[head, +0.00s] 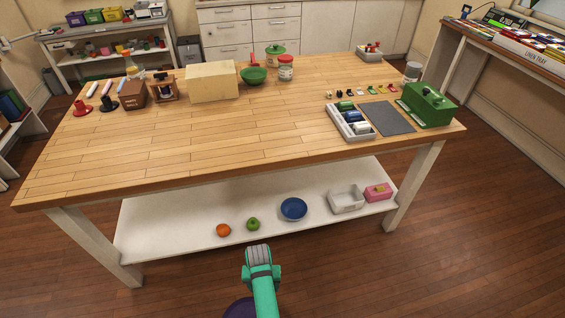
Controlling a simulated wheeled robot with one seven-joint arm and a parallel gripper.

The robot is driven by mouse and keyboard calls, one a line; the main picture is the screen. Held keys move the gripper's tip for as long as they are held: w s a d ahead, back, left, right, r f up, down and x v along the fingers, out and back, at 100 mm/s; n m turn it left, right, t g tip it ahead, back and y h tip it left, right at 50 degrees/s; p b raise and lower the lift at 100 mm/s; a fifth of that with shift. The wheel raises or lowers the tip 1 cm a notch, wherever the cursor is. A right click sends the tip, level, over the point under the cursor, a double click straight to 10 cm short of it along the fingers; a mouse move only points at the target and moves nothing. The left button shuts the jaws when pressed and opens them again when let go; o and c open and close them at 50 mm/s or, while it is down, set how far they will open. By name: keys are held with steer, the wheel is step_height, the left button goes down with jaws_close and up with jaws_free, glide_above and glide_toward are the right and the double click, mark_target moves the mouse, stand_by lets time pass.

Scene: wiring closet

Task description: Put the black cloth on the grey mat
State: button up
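The grey mat (388,118) lies flat and bare on the wooden table's right end, between a light tray and a green box. The light tray (336,120) holds rolled or folded items in green, dark blue and white. I cannot pick out a black cloth for certain; a dark item (350,116) in the tray looks navy or black. My gripper (258,250) is low in front of the table, outside its near edge and far from the mat. Its fingers are too small and foreshortened to tell open from shut.
The wooden table (200,135) has clear room in its middle and left. A white lower shelf (170,225) holds fruit, a blue bowl (293,209) and boxes.

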steer(key=w+d+r, duration=0.1)
steer(key=d+r, duration=0.6)
steer(key=r, duration=0.1)
steer(key=shift+w, duration=0.4)
steer(key=shift+d, duration=0.1)
